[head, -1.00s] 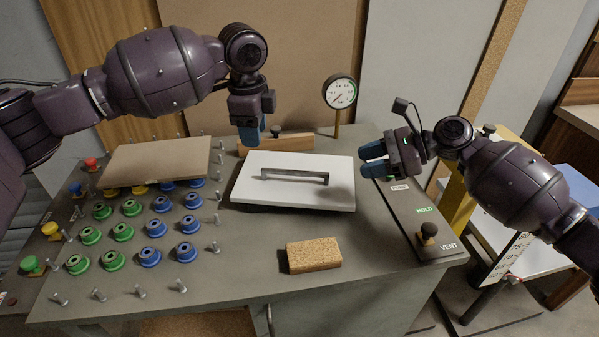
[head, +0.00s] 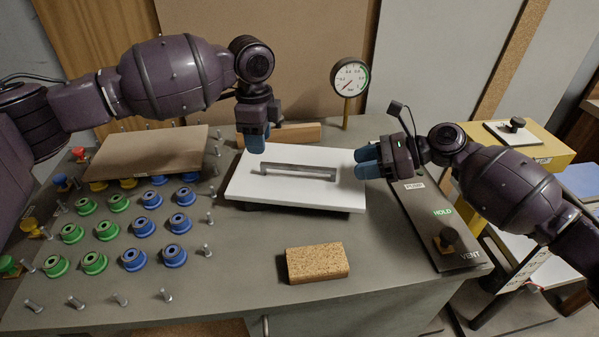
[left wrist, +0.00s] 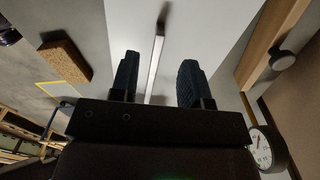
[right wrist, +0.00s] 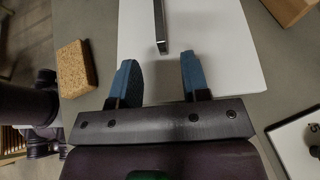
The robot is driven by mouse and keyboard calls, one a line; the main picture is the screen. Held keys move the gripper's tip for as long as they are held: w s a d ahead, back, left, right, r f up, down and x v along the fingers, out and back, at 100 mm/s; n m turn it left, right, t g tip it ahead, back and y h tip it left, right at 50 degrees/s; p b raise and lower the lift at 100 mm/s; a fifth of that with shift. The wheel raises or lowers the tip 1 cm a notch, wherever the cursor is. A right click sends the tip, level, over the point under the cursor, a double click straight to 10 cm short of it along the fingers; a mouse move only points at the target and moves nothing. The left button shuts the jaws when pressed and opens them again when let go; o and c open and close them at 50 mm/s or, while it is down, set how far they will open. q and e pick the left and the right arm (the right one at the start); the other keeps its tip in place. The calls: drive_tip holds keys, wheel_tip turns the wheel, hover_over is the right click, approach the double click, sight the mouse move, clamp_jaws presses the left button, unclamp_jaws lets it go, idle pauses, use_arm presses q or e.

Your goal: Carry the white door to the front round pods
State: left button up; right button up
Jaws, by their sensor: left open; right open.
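The white door (head: 247,184) is a flat white panel with a grey bar handle (head: 298,172). It lies at the middle of the grey bench. My left gripper (head: 255,140) is open above the door's far left part; its fingers straddle the line of the handle in the left wrist view (left wrist: 156,80). My right gripper (head: 366,163) is open at the door's right edge, and the handle's end lies just beyond its fingers in the right wrist view (right wrist: 160,82). Neither gripper touches the handle. The round pods stand left of the door: green (head: 72,233) and blue (head: 133,259) ones in rows.
A tan board (head: 150,150) lies over the rear pods. A cork block (head: 317,263) lies in front of the door. A gauge (head: 349,78) and a wooden block (head: 290,133) stand behind it. Metal pegs surround the pods.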

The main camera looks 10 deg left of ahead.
sight(334, 169)
use_arm(q)
drive_tip(key=shift+f, duration=3.95)
use_arm(e)
drive_tip(key=shift+x, duration=4)
use_arm(q)
drive_tip(key=shift+c, duration=0.4)
use_arm(e)
drive_tip(key=shift+c, duration=0.4)
use_arm(q)
clamp_jaws()
use_arm(e)
clamp_jaws()
drive_tip(key=shift+r, duration=0.1)
